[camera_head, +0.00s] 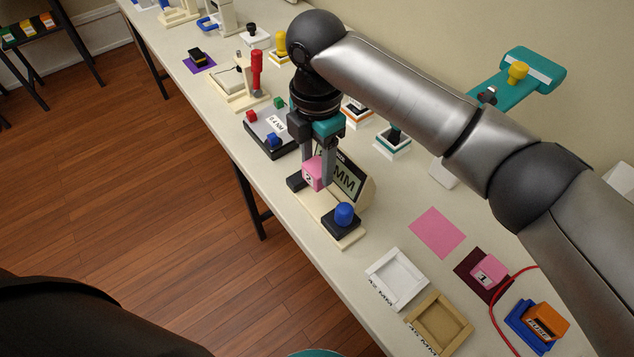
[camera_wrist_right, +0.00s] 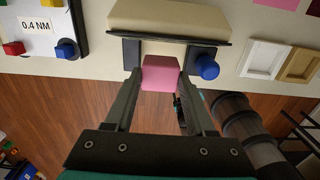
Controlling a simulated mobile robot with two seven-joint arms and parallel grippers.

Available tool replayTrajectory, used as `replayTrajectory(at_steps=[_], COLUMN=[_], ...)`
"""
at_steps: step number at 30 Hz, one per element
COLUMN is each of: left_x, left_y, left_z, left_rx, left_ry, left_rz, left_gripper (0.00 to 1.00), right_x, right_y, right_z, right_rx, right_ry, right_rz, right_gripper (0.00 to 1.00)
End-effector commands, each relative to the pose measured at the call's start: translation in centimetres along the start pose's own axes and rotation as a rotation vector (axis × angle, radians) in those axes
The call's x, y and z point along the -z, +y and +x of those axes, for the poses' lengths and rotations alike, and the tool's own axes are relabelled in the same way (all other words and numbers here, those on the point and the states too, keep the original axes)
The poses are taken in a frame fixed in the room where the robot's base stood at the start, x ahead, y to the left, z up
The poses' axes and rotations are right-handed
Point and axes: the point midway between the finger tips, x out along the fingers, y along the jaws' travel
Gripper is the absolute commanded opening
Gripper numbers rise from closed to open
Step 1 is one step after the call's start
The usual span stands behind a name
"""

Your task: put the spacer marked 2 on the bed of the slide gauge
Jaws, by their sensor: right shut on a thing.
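The pink spacer marked 2 (camera_head: 313,174) is between the fingertips of my right gripper (camera_head: 317,166), which is shut on it. It also shows in the right wrist view (camera_wrist_right: 160,72). The slide gauge has a cream bed (camera_head: 315,203), a dark jaw at its left end (camera_head: 296,183), a dark jaw at the right under a blue knob (camera_head: 344,214), and a display reading MM (camera_head: 347,181). The spacer is over the bed between the two jaws, nearer the left one. I cannot tell whether it touches the bed. My left gripper is not in view.
A pink spacer marked 1 (camera_head: 488,271) sits on a dark red mat (camera_head: 468,262). A pink mat (camera_head: 437,232), a white tray (camera_head: 399,279) and a tan tray (camera_head: 439,322) lie to the right of the gauge. A 0.4 NM device (camera_head: 272,137) stands to its left.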

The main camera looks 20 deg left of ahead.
Motion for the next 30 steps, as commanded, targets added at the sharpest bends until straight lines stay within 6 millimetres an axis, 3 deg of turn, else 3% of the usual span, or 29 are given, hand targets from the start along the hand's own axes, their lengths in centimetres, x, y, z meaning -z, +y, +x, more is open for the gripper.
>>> replayTrajectory(at_steps=[12,24,25,30], left_x=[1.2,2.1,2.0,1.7], left_y=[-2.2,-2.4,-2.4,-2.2], left_z=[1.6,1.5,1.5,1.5], left_rx=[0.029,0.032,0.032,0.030], left_ry=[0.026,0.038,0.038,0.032], left_rz=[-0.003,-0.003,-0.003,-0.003], left_gripper=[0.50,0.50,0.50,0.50], right_x=[0.0,0.0,0.0,0.0], right_y=[0.0,0.0,0.0,0.0], right_z=[5.7,6.0,6.0,6.0], right_rx=[0.001,0.001,0.000,-0.001], right_ry=[0.000,0.000,0.000,0.000], right_rz=[0.000,0.000,-0.001,-0.001], right_gripper=[0.00,0.00,0.58,0.78])
